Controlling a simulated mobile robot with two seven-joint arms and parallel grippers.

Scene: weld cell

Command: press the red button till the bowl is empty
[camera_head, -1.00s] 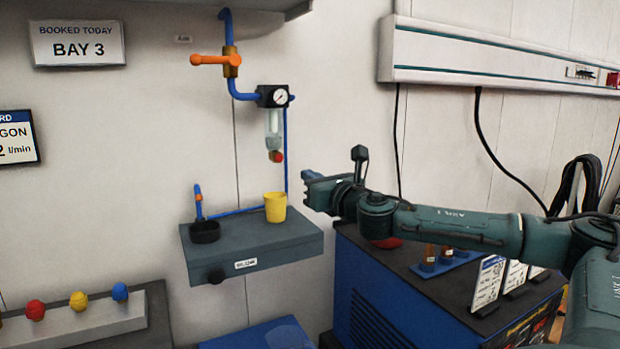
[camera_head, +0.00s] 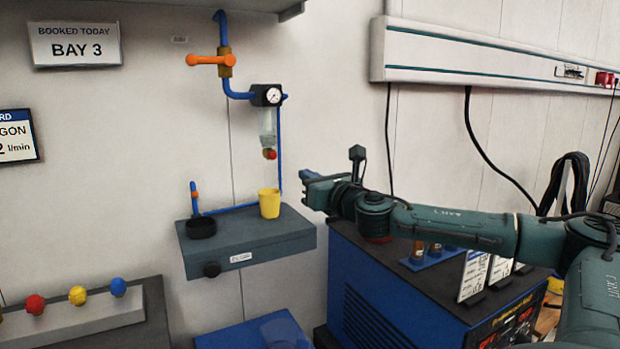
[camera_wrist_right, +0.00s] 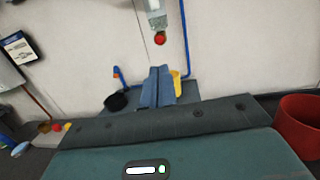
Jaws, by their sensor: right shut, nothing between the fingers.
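The clear bowl (camera_head: 267,125) hangs under the gauge regulator on the wall, with the red button (camera_head: 270,154) at its lower end. How much liquid is in it is too small to tell. In the right wrist view the bowl's lower part (camera_wrist_right: 157,20) and the red button (camera_wrist_right: 160,39) show above the fingers. My right gripper (camera_head: 306,178) is shut and empty, to the right of the button and a little lower, apart from it. Its shut fingers show in the wrist view (camera_wrist_right: 159,72). My left gripper is not in view.
A yellow cup (camera_head: 269,204) stands on the grey wall shelf (camera_head: 270,240) below the button, beside a black dish (camera_head: 201,228). An orange-handled valve (camera_head: 210,60) is above the gauge (camera_head: 272,96). A blue welder cabinet (camera_head: 400,300) stands below my right arm.

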